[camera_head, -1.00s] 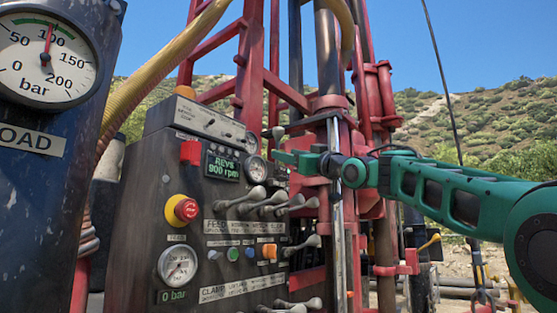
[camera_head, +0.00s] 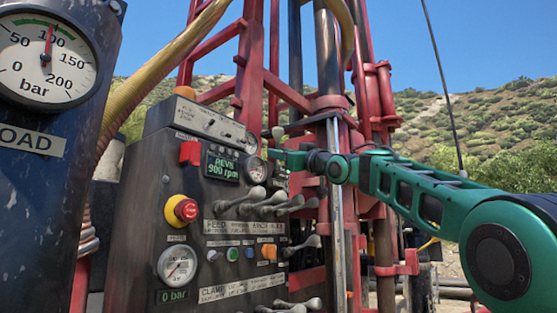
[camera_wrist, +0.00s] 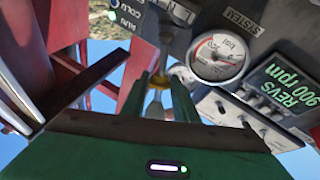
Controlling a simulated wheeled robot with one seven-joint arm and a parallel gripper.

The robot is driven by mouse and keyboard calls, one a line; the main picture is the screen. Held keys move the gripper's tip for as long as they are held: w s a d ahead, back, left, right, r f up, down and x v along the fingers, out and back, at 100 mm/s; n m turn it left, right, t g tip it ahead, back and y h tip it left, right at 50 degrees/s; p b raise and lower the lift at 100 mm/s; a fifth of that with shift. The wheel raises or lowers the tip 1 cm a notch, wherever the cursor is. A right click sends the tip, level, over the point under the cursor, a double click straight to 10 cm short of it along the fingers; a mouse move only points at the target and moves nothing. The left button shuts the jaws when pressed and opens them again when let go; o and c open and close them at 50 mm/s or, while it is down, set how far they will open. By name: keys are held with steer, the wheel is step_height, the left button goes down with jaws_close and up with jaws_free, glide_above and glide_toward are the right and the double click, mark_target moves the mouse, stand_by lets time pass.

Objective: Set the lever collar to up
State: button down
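My gripper (camera_wrist: 161,88) has one green finger on each side of the collar and the pale lever end. Contact between the fingers and collar is too small to make out. In the head view my gripper (camera_head: 270,153) is at the upper right edge of the panel, beside the round gauge. The collar's position along the lever is hard to tell.
The control panel (camera_head: 150,210) carries several ball-ended levers (camera_head: 255,195) below my gripper and a red stop button (camera_head: 186,210). The display (camera_head: 222,167) reads 900 rpm. A red mast (camera_head: 335,130) stands close to the right. A gauge (camera_wrist: 217,57) sits right of the collar in the wrist view.

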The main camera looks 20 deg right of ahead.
steer(key=shift+s+r, duration=0.4)
steer(key=shift+r, duration=0.4)
steer(key=c, duration=1.4)
jaws_free()
steer(key=v, duration=1)
steer(key=shift+s+d+f, duration=0.1)
steer(key=shift+s+f, duration=0.1)
steer(key=shift+s, duration=0.05)
